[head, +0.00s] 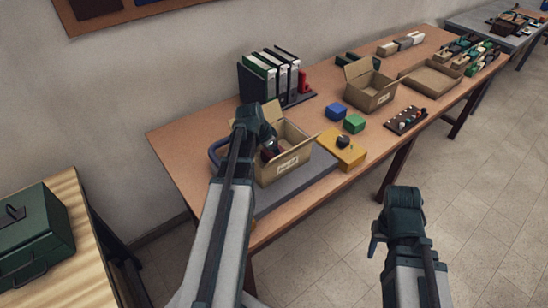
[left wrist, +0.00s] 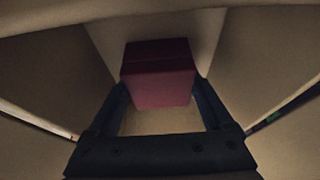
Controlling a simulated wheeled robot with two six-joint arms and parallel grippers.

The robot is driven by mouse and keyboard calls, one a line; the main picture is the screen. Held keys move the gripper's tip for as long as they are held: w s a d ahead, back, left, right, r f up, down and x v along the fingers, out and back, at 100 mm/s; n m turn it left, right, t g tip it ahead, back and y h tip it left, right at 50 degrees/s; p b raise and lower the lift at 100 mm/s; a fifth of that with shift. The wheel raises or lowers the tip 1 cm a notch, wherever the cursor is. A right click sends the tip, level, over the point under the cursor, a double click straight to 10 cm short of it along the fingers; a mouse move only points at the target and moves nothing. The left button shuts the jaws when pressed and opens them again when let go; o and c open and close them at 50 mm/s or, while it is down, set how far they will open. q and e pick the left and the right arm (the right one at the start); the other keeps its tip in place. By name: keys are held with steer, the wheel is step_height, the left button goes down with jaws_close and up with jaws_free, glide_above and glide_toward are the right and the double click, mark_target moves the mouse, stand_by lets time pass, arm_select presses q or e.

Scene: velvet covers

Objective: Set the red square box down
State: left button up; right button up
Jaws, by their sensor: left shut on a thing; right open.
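The red square box (left wrist: 158,75) sits between the fingers of my left gripper (left wrist: 160,98) in the left wrist view. My left gripper is shut on it. Pale cardboard walls surround them, so the gripper reaches down into the open cardboard box (head: 292,167) on the near part of the table. In the head view my left arm and gripper hide most of the red box; whether its underside touches the cardboard floor I cannot tell. My right gripper (head: 377,238) is open and empty, in front of the table over the floor.
Right of the carton are a yellow box (head: 341,149) with a dark item on top, a green box (head: 354,124) and a blue box (head: 337,111). Binders (head: 270,75) stand behind. A second carton (head: 368,92) is farther along.

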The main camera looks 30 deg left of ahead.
arm_select(q)
steer(key=shift+r, duration=0.1)
steer(key=o, duration=1.4)
steer(key=shift+s+r+p, duration=0.15)
steer(key=shift+r+p, duration=0.35)
steer(key=p+v, duration=1)
steer(key=v, duration=0.1)
steer(key=shift+s, duration=0.2)
